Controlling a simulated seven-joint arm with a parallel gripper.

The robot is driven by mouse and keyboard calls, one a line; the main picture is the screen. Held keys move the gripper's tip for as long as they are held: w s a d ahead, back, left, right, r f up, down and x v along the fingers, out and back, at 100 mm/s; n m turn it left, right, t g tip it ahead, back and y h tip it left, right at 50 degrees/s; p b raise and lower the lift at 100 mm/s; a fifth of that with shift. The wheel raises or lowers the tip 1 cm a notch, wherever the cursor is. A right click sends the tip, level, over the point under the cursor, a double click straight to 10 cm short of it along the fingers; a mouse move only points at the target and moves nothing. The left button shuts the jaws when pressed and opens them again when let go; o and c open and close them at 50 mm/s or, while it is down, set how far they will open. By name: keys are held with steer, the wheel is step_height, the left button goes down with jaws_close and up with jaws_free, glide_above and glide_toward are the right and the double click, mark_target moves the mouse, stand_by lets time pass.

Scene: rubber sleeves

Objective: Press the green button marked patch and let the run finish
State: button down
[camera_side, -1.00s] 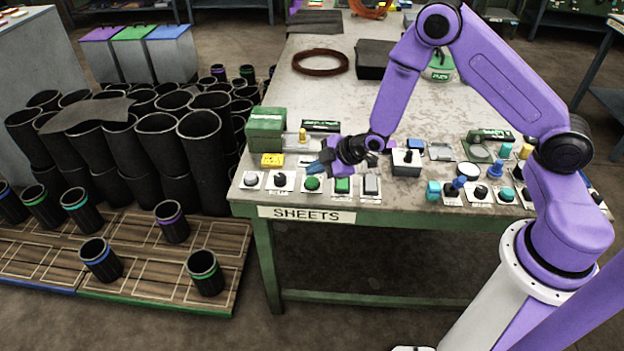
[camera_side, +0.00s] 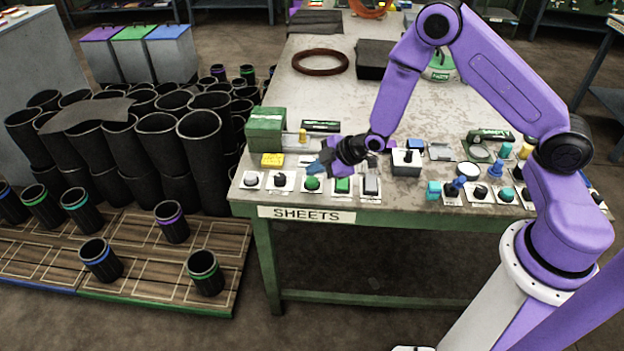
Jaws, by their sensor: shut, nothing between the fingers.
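A round green button (camera_side: 312,184) sits on a white plate at the table's front edge. The labels are too small to read, so I cannot tell which one is marked patch. My gripper (camera_side: 318,169) is shut and empty, with its blue-grey fingertips pointing left, just above and behind the round green button. A small gap seems to show between the fingertips and that button; contact cannot be told from this angle.
A white button (camera_side: 251,179) and black knobs (camera_side: 280,180) line the front edge. Black sleeves (camera_side: 160,139) stand left of the table.

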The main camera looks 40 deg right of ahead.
mark_target(315, 181)
steer(key=shift+f, duration=0.2)
steer(key=shift+f, duration=0.25)
steer(key=shift+f, duration=0.4)
stand_by(0.8)
steer(key=shift+r, duration=0.85)
steer(key=shift+r, duration=0.1)
steer(key=shift+r, duration=2.4)
